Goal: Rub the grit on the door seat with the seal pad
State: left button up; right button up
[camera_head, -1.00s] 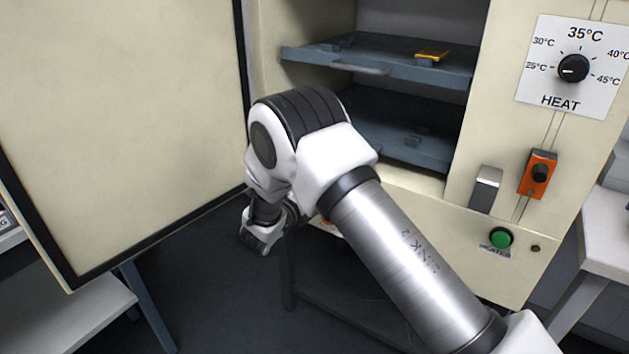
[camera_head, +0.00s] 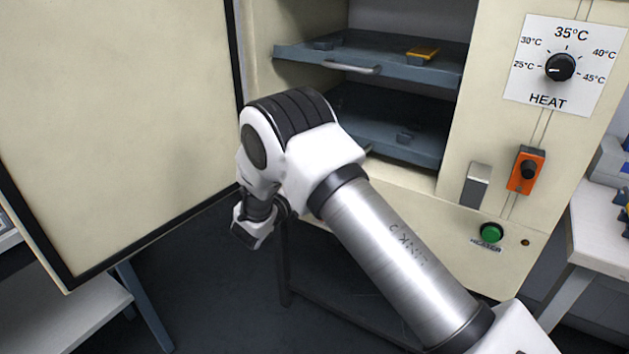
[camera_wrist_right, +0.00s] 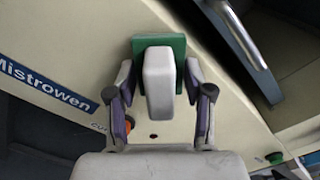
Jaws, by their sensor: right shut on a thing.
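My right gripper (camera_wrist_right: 160,88) is shut on the pale handle of the seal pad (camera_wrist_right: 172,43), whose green pad shows around the handle in the right wrist view. The pad is at the cream cabinet front; I cannot tell whether it touches. The door seat (camera_wrist_right: 85,25) is part of this cream front around the opening. No grit can be made out in either view. In the head view my right arm hides its gripper and the pad. The open cabinet door (camera_head: 115,120) stands at the left. My left gripper is not in view.
Grey shelves (camera_head: 400,68) with a handle and an orange-yellow piece (camera_head: 423,53) are inside the cabinet. A heat dial (camera_head: 560,67), an orange switch (camera_head: 526,170) and a green button (camera_head: 491,232) sit on the right. A blue label (camera_wrist_right: 45,85) is near the pad.

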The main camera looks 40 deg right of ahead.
jog(key=shift+s+a, duration=0.1)
jog(key=shift+a, duration=0.35)
jog(key=p+v, duration=0.1)
jog(key=v, duration=0.4)
jog(key=shift+f, duration=0.1)
jog(key=shift+d, duration=0.1)
jog(key=shift+p, duration=0.3)
jog(key=v, duration=0.3)
jog(key=shift+s+p, duration=0.1)
jog(key=shift+p, duration=0.25)
